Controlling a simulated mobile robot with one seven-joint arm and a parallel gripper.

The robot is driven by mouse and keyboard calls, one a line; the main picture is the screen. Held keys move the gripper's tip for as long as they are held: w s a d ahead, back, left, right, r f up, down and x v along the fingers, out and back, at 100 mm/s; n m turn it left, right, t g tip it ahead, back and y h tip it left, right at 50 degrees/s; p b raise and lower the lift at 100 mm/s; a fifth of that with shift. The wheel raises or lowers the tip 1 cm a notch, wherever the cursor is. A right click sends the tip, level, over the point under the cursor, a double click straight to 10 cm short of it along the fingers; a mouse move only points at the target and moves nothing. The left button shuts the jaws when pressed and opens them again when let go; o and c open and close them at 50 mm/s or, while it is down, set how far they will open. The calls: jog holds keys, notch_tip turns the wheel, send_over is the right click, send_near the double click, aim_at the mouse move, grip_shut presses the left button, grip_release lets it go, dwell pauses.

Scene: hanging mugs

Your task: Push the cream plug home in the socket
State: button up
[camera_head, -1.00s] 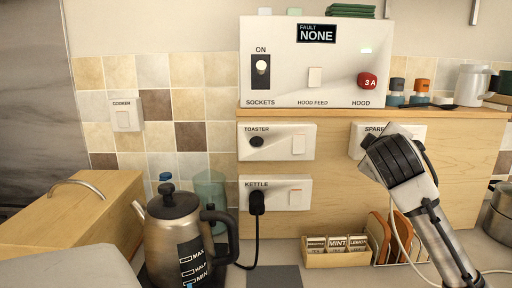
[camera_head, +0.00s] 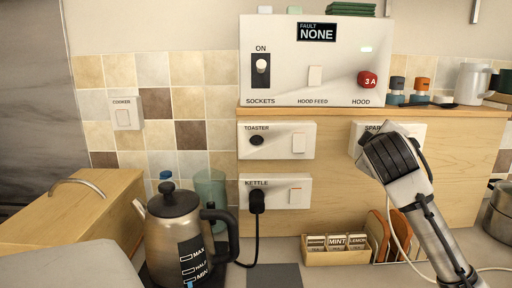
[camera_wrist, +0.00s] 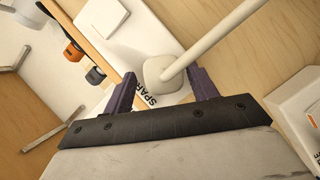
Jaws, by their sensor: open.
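The cream plug (camera_wrist: 160,70) shows in the wrist view against the white socket plate marked SPARE (camera_wrist: 118,35). Its pale cord runs off to the upper right. I cannot tell how far its pins are in. My gripper (camera_wrist: 162,80) is open, with one dark finger on each side of the plug; contact is not clear. In the head view my gripper (camera_head: 366,142) is at the left part of the spare socket (camera_head: 417,131) and hides the plug. The cord (camera_head: 399,224) hangs below.
The toaster socket (camera_head: 275,140) and kettle socket (camera_head: 296,193) are to the left, the kettle one holding a black plug (camera_head: 257,201). A kettle (camera_head: 175,235), tea box (camera_head: 336,250) and rack stand below. The switch panel (camera_head: 335,75) is above.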

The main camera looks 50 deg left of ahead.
jog(key=b+v, duration=0.3)
jog(key=v, duration=1)
jog(key=shift+s+d, duration=0.2)
jog(key=shift+s, duration=0.1)
